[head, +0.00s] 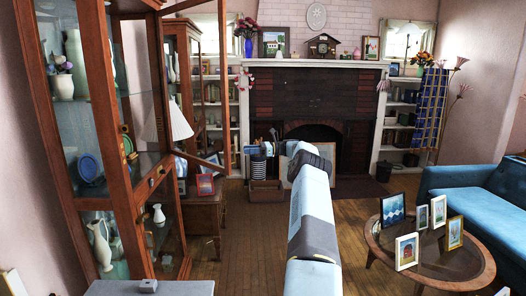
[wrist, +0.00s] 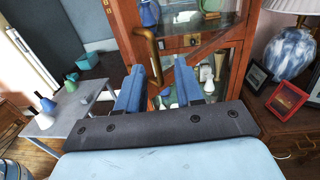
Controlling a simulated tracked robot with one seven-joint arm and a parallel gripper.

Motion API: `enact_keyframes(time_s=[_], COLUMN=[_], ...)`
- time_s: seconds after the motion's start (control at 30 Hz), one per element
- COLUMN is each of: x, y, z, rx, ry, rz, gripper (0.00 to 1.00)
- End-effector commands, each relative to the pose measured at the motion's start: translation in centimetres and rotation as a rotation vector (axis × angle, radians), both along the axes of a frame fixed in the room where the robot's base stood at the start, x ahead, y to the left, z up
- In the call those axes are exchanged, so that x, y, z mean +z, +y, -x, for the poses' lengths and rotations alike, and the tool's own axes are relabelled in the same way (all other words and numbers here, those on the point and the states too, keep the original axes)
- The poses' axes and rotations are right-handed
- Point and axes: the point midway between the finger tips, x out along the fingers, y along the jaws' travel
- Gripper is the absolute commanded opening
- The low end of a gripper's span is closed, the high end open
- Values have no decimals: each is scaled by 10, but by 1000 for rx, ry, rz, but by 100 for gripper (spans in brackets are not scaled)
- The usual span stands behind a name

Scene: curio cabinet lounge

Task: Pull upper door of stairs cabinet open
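The tall wooden cabinet with glass panes (head: 122,120) stands at the left in the head view. A thin wooden door frame (head: 228,90) stands out to the right of its upper part, apparently the upper door standing ajar. In the wrist view the cabinet (wrist: 228,50) fills the upper middle. A bent brass handle-like bar (wrist: 149,48) reaches down towards my gripper (wrist: 160,75). The two blue fingers are apart, and the bar's lower end shows between them; I cannot tell whether they touch it.
A round coffee table (head: 468,268) with several picture frames stands at the right, before a blue sofa (head: 470,190). A small side table (head: 202,215) stands beside the cabinet. A grey surface (head: 120,289) lies at the front left. Wooden floor between is clear.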

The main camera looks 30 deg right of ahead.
Motion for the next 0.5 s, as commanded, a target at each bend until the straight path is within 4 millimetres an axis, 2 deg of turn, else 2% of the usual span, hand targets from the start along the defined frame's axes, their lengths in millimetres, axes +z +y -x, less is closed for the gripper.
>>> enact_keyframes(time_s=[0.23, 0.5], x=[-1, -1], y=[-44, -62], z=[22, 31], rx=[-3, 1], ry=[-2, 0], rz=[0, -1], gripper=[36, 36])
